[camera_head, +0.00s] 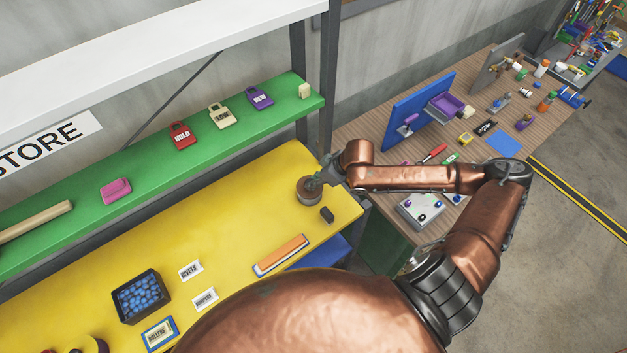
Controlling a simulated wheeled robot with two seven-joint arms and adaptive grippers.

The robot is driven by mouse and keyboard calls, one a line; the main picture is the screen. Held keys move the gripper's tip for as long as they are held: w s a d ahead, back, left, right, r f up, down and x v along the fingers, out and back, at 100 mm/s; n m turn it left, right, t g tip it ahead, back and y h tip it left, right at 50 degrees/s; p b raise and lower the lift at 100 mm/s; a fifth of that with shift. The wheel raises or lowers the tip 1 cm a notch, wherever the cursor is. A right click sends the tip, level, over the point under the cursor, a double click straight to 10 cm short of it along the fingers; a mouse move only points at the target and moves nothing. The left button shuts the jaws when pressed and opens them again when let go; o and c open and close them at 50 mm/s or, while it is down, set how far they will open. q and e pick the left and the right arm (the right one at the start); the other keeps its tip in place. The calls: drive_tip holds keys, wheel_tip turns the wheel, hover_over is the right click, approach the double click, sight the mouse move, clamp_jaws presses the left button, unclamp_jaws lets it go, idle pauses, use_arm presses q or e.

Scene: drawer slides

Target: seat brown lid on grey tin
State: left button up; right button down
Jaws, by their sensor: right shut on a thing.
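The grey tin (308,198) stands on the yellow shelf near its right end. The brown lid (309,186) shows at the top of the tin, partly covered by my right gripper. My right gripper (314,184) reaches in from the right and is shut on the lid at the tin's top. Whether the lid lies flat on the rim is too small to tell. My left gripper is not in view.
A dark block (326,214) stands close to the tin on its near side. An orange and white bar (281,255) and a black bin of blue pieces (140,296) lie farther left. The green shelf (150,172) with padlocks runs behind. A wooden bench (380,135) stands at right.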

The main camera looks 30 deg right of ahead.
drive_tip(key=shift+f, duration=0.8)
idle(0.5)
drive_tip(key=c, duration=1.7)
unclamp_jaws()
drive_tip(key=shift+o, duration=0.2)
drive_tip(key=shift+c, duration=0.7)
drive_tip(key=p+v, duration=0.6)
drive_tip(key=p, duration=0.1)
